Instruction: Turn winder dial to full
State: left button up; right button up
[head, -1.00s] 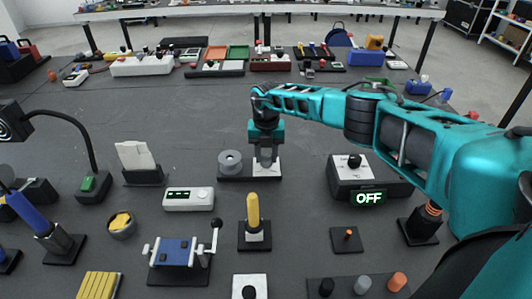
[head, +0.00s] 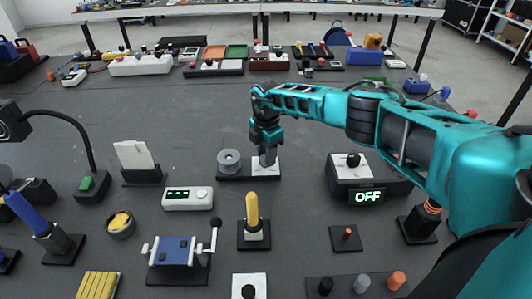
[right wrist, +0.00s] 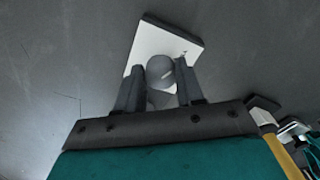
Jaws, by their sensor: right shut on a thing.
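The winder has a grey spool (head: 229,162) and a white dial plate (head: 266,172) on one dark base (head: 234,178), near the middle of the table. My right gripper (head: 266,157) reaches down over the white plate and is shut on the winder dial. In the right wrist view the round grey dial (right wrist: 160,70) sits between the two fingers (right wrist: 160,90), with the white plate (right wrist: 185,40) behind it. A pale mark shows on the dial. The fingers hide the dial in the head view. My left gripper is not in view.
A box with a black knob and a green OFF display (head: 367,196) stands right of the winder. A yellow-handled lever (head: 252,215) stands in front, with a white device with a green display (head: 188,198) front left. Dark table behind the winder is clear.

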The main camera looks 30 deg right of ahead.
jog(key=shift+m, duration=2)
jog(key=o, duration=1)
jog(key=shift+o, duration=0.2)
notch_tip(320, 180, up, 13)
